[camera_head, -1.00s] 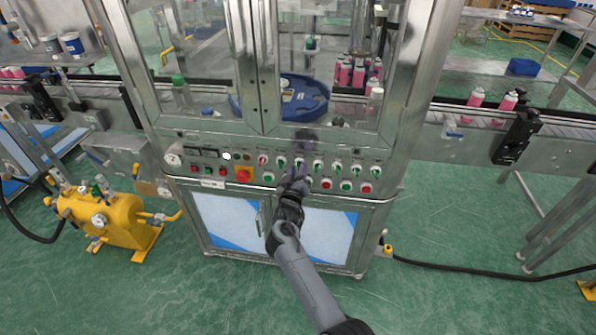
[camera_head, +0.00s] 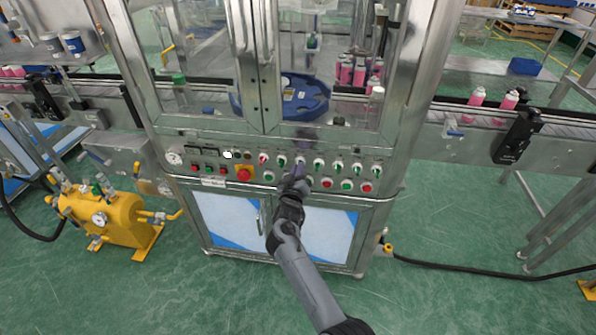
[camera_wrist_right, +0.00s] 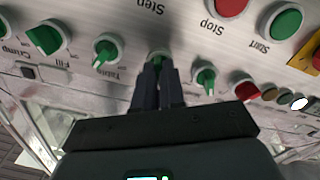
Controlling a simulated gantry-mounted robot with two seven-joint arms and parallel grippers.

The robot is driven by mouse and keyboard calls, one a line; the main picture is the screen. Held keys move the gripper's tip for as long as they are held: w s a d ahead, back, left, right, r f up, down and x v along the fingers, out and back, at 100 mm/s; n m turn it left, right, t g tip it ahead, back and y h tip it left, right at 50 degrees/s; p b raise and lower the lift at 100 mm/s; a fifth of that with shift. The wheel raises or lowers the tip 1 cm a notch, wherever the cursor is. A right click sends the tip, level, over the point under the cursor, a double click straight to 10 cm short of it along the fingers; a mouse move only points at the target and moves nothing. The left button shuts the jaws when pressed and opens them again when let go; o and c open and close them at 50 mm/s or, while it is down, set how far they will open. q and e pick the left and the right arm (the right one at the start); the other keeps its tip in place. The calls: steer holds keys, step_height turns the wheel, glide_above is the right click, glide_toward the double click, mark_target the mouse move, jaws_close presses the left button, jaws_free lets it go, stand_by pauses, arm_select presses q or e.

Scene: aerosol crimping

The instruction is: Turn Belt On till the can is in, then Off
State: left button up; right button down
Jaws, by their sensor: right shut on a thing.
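My right gripper (camera_head: 299,172) reaches up to the machine's control panel (camera_head: 213,172). In the right wrist view, the gripper (camera_wrist_right: 157,72) is shut on a green selector knob (camera_wrist_right: 157,54). The fingers hide most of this knob, and its label cannot be read. The knob marked Table (camera_wrist_right: 106,50) and another green knob (camera_wrist_right: 205,79) are on either side of it. Behind the glass, several pink cans (camera_head: 359,75) stand by a blue round turntable (camera_head: 308,101). Two pink cans (camera_head: 477,96) stand on the conveyor at the right (camera_head: 461,133). My left gripper is out of view.
A red mushroom button on a yellow plate (camera_head: 244,175) is left of my gripper. Start (camera_wrist_right: 281,21) and Stop (camera_wrist_right: 229,5) buttons are close to the gripped knob. A yellow tank (camera_head: 112,220) stands on the floor at left. The floor before the cabinet is clear.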

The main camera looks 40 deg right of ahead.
steer(key=m+b, duration=0.1)
steer(key=m, duration=1)
steer(key=shift+f, duration=0.1)
steer(key=shift+m, duration=0.3)
stand_by(0.4)
steer(key=c, duration=1.2)
jaws_free()
